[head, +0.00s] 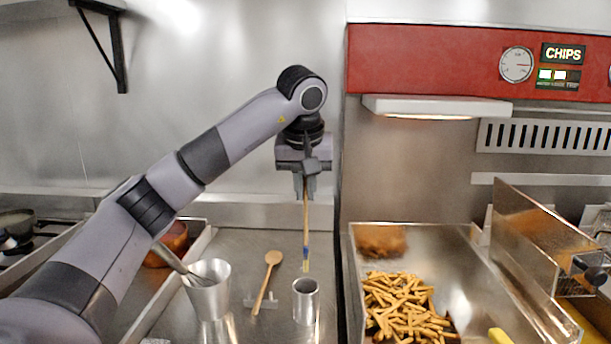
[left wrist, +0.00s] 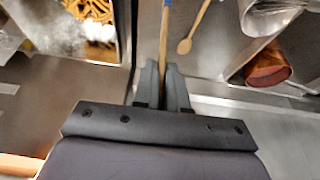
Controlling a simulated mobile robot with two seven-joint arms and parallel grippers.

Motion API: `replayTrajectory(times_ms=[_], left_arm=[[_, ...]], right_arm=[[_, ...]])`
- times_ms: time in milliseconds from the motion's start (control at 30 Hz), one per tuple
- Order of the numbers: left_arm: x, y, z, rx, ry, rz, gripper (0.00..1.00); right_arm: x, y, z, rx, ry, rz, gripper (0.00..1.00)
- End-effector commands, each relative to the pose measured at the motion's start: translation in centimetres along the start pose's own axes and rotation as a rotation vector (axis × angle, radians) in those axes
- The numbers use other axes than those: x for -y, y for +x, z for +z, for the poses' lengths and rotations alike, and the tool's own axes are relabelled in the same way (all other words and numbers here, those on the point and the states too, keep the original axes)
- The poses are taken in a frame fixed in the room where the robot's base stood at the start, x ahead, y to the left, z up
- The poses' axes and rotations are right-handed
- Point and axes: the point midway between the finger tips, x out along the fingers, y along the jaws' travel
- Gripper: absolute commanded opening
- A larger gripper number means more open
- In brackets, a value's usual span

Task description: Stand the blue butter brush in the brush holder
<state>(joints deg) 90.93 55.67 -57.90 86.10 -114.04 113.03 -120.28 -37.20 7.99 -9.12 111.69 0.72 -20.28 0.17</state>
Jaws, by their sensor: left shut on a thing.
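The blue butter brush (head: 305,225) has a long wooden handle, a blue band and pale bristles at its lower end. My left gripper (head: 305,190) is shut on the upper part of its handle, and the brush hangs upright, bristles down. The handle also shows between the fingers in the left wrist view (left wrist: 166,45). The brush holder (head: 306,300) is a small open metal cylinder on the steel counter. The bristle tip appears just above the holder's rim in the head view; the exact gap is hard to tell. My right gripper is not in view.
A wooden spoon (head: 268,277) rests on a small stand left of the holder. A metal cup (head: 208,292) with a whisk-like handle stands further left, near a copper pot (head: 170,243). A chip tray (head: 470,270) with fries (head: 400,306) lies right.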

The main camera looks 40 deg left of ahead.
Motion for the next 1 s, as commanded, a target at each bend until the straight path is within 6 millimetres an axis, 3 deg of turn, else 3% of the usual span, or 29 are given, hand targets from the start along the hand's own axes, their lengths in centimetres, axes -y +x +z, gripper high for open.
replayTrajectory(times_ms=[1000], left_arm=[[0.1,7.6,3.0,-0.001,0.000,0.000,0.00]], right_arm=[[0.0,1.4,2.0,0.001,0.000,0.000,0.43]])
